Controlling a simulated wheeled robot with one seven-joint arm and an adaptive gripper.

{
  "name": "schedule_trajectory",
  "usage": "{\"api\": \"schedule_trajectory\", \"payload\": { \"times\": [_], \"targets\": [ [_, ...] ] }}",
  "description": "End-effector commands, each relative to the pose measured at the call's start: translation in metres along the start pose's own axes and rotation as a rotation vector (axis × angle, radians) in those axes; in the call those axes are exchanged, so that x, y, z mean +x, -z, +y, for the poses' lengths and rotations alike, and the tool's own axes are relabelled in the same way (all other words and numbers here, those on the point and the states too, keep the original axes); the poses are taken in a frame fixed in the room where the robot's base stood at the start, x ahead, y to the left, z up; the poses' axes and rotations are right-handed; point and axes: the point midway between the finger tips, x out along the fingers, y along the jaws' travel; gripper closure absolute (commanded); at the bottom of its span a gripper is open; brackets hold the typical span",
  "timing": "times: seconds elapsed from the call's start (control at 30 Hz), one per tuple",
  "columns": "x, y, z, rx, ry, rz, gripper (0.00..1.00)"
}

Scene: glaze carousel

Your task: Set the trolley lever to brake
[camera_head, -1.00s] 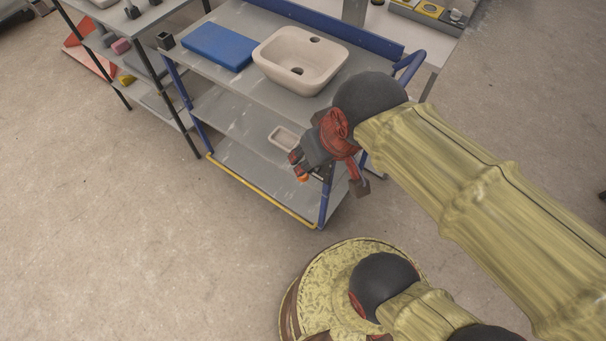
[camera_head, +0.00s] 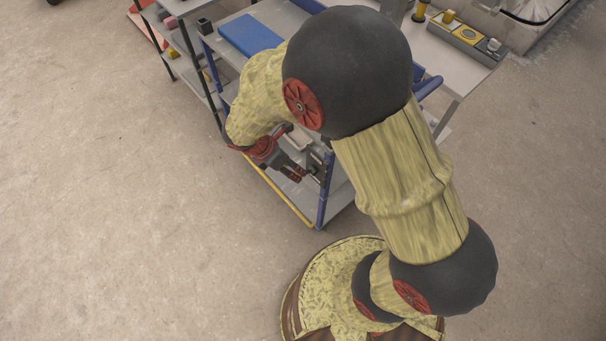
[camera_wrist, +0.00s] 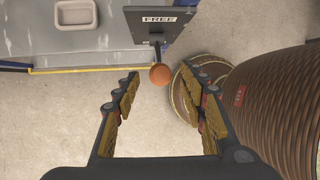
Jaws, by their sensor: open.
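The trolley (camera_head: 322,203) has a blue frame and grey shelves; my arm covers much of it in the head view. In the wrist view, a dark plate (camera_wrist: 160,24) labelled FREE is at the top, with a thin lever stem (camera_wrist: 158,52) ending in an orange ball knob (camera_wrist: 160,74). A BRAKE label is not visible. My gripper (camera_wrist: 161,80) is open, its fingers on either side of the knob with gaps between. It holds nothing. In the head view my gripper (camera_head: 298,173) is beside the trolley's front corner post; the knob cannot be made out there.
A yellow bar (camera_head: 283,203) runs along the trolley's lower edge. A blue slab (camera_head: 250,35) lies on its top. A small pale tray (camera_wrist: 76,13) sits on a grey shelf. A bench with a switch box (camera_head: 463,33) stands behind. The floor in front is clear.

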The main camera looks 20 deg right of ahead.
Motion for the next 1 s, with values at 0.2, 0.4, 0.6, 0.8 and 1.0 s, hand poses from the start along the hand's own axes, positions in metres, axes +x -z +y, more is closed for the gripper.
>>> {"api": "schedule_trajectory", "payload": {
  "times": [0.2,0.4,0.6,0.8,1.0],
  "targets": [
    [0.002,0.0,0.0,-0.125,-0.004,-0.001,0.58],
    [0.018,0.001,0.0,-0.126,-0.002,0.0,0.58],
    [0.049,0.001,0.0,-0.124,-0.001,0.0,0.58],
    [0.074,0.001,0.0,-0.123,-0.003,0.0,0.58],
    [0.079,0.0,0.0,-0.124,-0.004,0.0,0.58]
  ]
}}
